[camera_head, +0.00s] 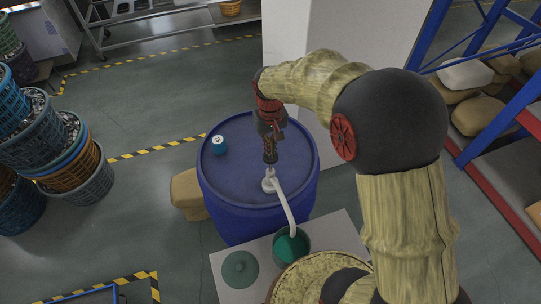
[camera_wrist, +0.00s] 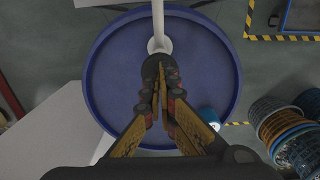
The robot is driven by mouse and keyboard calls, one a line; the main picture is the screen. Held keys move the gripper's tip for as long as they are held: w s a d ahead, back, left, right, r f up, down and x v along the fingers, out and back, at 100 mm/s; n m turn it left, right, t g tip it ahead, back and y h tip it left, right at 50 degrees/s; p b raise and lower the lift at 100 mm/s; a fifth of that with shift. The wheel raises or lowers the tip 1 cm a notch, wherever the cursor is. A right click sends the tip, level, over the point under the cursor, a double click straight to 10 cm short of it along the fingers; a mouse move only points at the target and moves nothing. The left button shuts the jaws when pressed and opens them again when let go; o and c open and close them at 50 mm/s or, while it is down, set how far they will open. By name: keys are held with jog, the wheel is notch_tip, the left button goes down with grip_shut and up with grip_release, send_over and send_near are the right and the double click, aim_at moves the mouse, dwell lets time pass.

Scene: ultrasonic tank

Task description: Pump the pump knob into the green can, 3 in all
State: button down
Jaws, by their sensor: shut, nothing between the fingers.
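The blue drum (camera_head: 235,187) stands upright with a white pump (camera_head: 268,184) on its top. The pump's white spout (camera_head: 286,208) slopes down to the mouth of the green can (camera_head: 300,240), which stands beside the drum. My gripper (camera_head: 270,160) points down over the pump, its fingers shut and empty. In the wrist view the fingertips (camera_wrist: 162,72) come together at a dark rounded shape, which seems to be the pump knob (camera_wrist: 150,66). Whether they touch it or hover just above it, I cannot tell. The can's inside is mostly hidden.
A small teal and white container (camera_head: 219,145) sits on the drum's left side. A green lid (camera_head: 240,269) lies on the pale board by the can. Stacked baskets (camera_head: 40,135) stand at far left, and a blue-framed rack (camera_head: 480,90) at right.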

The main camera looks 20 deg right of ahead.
jog(key=shift+s+f+b, duration=0.1)
jog(key=shift+f+b, duration=1.7)
jog(key=shift+f, duration=1.35)
jog(key=shift+r, duration=0.1)
jog(key=shift+r+p, duration=2.15)
jog(key=shift+r, duration=1.35)
jog(key=shift+f, duration=0.1)
jog(key=shift+f+b, duration=2.1)
jog(key=shift+f, duration=1.3)
jog(key=shift+r, duration=0.1)
jog(key=shift+r+p, duration=2.05)
jog(key=shift+r, duration=1.35)
jog(key=shift+r, duration=0.1)
